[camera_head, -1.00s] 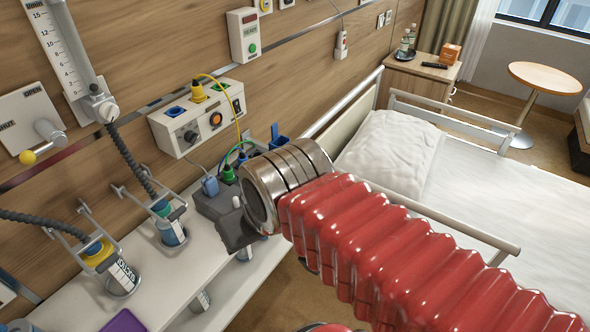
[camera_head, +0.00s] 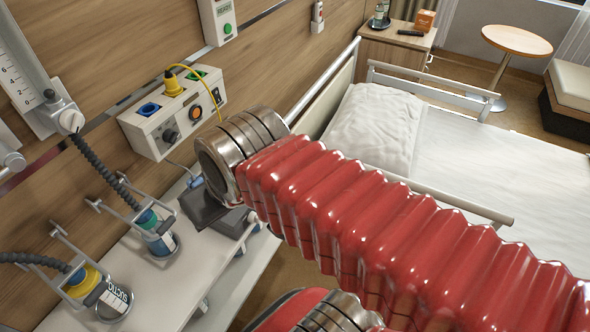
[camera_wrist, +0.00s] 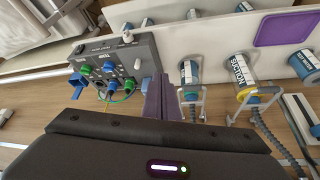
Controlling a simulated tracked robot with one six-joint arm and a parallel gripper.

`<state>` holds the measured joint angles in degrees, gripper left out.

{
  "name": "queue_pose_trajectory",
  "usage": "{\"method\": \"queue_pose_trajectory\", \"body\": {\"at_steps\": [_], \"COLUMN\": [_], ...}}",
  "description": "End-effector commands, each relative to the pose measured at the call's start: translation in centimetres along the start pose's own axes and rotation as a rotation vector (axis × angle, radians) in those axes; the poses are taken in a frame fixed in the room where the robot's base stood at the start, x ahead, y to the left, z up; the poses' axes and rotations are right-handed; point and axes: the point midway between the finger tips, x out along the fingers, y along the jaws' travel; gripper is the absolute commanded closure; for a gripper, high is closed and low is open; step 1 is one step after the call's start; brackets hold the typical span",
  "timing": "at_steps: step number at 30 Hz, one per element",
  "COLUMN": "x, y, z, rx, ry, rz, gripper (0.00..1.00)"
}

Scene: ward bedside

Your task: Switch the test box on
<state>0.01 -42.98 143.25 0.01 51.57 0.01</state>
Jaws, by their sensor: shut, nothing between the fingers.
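The grey box with a lettered label, which I take for the test box (camera_wrist: 143,51), stands on the white shelf in the wrist view. Green and blue plugs are in its sockets, and it carries small knobs and a pale lever (camera_wrist: 127,37) near its far edge. I cannot read the switch state. My gripper (camera_wrist: 162,82) shows as two dark purple fingers, shut and empty, pointing toward the shelf just right of the box. I cannot tell any contact. In the head view my red arm and metal wrist hide most of the box.
A white wall unit (camera_head: 150,140) with a yellow plug and orange knob is beside my wrist. Suction jars (camera_head: 115,300) with corrugated hoses stand on the shelf (camera_head: 165,290). A purple pad (camera_wrist: 287,28) lies on it. The bed (camera_head: 490,160) is at the right.

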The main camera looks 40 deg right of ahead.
Motion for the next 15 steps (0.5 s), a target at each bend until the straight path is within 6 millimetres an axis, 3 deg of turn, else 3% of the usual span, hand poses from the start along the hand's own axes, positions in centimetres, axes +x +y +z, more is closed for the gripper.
{"method": "queue_pose_trajectory", "body": {"at_steps": [8, 15], "x": [0.9, 3.0], "y": [0.9, 3.6], "z": [-0.1, -0.2], "rx": [0.151, 0.529], "ry": [-0.043, -0.134], "rz": [-0.004, -0.017], "gripper": [1.0, 1.0]}}
